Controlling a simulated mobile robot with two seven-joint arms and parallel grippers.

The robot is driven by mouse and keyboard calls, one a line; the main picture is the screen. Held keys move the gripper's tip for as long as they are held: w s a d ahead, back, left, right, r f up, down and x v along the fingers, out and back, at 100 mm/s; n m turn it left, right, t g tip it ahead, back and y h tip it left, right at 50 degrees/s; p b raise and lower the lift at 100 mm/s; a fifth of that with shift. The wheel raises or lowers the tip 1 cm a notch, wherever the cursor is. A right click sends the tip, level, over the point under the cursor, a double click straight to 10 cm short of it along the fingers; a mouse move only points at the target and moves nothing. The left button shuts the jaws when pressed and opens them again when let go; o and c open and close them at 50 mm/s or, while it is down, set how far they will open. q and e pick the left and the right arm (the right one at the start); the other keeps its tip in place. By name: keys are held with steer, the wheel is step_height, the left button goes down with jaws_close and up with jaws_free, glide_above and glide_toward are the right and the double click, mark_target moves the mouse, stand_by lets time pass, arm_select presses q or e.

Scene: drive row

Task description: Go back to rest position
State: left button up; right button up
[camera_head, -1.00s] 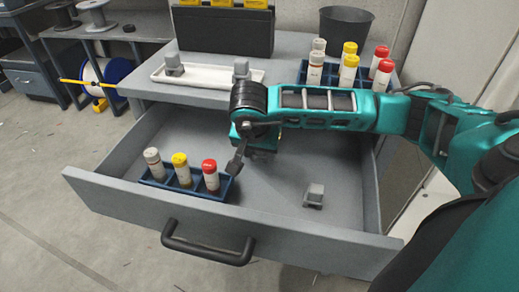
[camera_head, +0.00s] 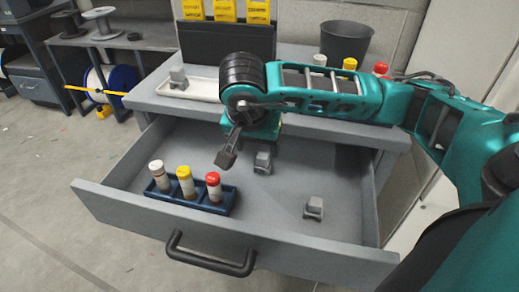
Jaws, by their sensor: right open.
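My right arm comes in from the right across the cabinet top. Its gripper (camera_head: 228,155) hangs over the open drawer, above and behind a blue rack, open with nothing seen in it. The rack (camera_head: 196,205) stands in the drawer's front left and holds a white-capped tube (camera_head: 160,176), a yellow-capped tube (camera_head: 186,182) and a red-capped tube (camera_head: 213,187), all roughly upright. Another grey block (camera_head: 313,208) lies farther right. My left gripper is not in view.
The drawer front (camera_head: 230,233) with its black handle (camera_head: 210,258) sticks out. On the cabinet top are a white tray (camera_head: 193,92), a black bin (camera_head: 346,42) and several capped tubes partly hidden by my arm. A shelf with spools (camera_head: 98,21) stands left.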

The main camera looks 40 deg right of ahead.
steer(key=shift+v, duration=1.15)
